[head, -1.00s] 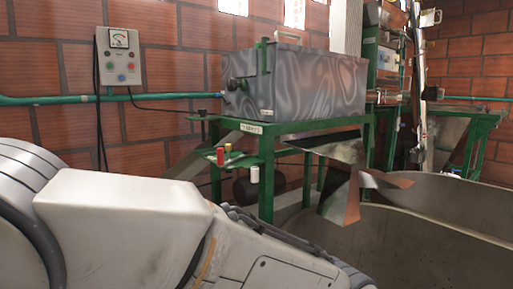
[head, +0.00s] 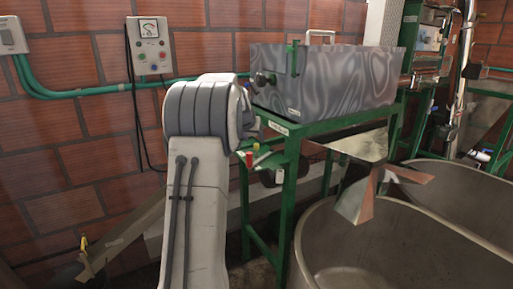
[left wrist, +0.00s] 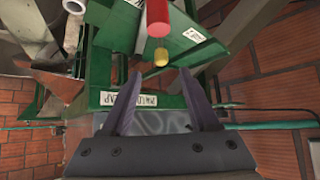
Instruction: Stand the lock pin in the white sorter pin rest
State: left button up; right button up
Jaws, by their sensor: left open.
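A white tube (head: 279,176), which looks like the white sorter pin rest, is at the right of a small green shelf (head: 264,161) on the sorter's green stand. It also shows in the left wrist view (left wrist: 75,9), at the upper left. A red cylinder (head: 249,160) and a small yellow piece (head: 256,147) are at the shelf's left. I cannot tell for certain which piece is the lock pin. My left gripper (left wrist: 162,74) is open and empty, its fingers pointing toward the yellow piece (left wrist: 161,57) and red cylinder (left wrist: 157,18). My right gripper is not in view.
A grey metal tank (head: 325,85) sits on the green stand. A sheet-metal chute (head: 360,145) and large grey basins (head: 385,235) are to the right. A control box (head: 149,47) and teal pipe (head: 85,92) are on the brick wall.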

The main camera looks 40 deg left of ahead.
aim_at(256, 144)
pick_arm(q)
jog(key=p+x, duration=0.1)
jog(key=x, duration=0.6)
jog(key=shift+w+a+f, duration=0.15)
jog(key=shift+w+f, duration=0.05)
jog(key=shift+f, duration=0.05)
jog(key=shift+c, duration=0.3)
grip_shut()
